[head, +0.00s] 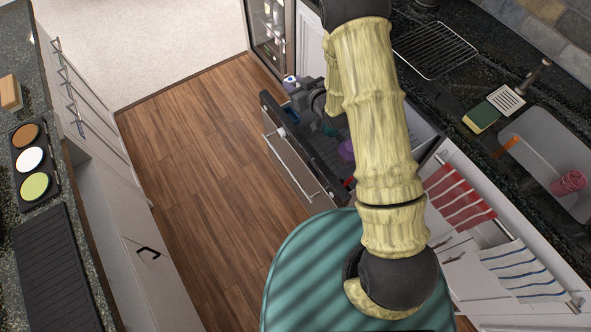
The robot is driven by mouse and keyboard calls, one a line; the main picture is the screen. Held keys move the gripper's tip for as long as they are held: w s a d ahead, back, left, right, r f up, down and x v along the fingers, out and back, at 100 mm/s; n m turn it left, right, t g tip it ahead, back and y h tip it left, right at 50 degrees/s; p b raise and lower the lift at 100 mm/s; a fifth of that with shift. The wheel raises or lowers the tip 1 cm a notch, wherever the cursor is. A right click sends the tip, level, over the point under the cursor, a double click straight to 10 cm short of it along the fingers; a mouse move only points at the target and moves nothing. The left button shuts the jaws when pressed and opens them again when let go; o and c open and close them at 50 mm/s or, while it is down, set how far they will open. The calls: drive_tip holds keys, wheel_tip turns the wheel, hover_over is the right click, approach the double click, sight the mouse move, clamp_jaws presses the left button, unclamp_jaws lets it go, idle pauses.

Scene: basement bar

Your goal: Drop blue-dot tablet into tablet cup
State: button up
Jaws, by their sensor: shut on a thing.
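My gripper (303,99) is dark grey and hangs over the left end of an open drawer, partly behind my arm. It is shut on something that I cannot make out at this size. A small white and blue-purple thing (290,83) shows just left of the gripper, at the drawer's far left end. I cannot tell whether it is the tablet cup, or whether it touches the gripper. The blue-dot tablet cannot be made out.
The open drawer (291,168) holds a purple thing (347,151) and a red thing (350,183), partly hidden by my arm. A sink (541,146), a sponge (481,118) and a wire rack (436,49) are on the right counter. The wooden floor (190,150) on the left is clear.

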drive_tip(key=o, duration=1)
drive_tip(key=v, duration=1.2)
drive_tip(key=shift+r, duration=0.25)
drive_tip(key=shift+f+p+v, duration=0.1)
drive_tip(key=shift+p+v, duration=1.25)
drive_tip(key=shift+p, duration=0.85)
drive_tip(key=shift+f+p+v, duration=0.15)
drive_tip(key=shift+p+v, duration=1.15)
drive_tip(key=shift+p, duration=0.85)
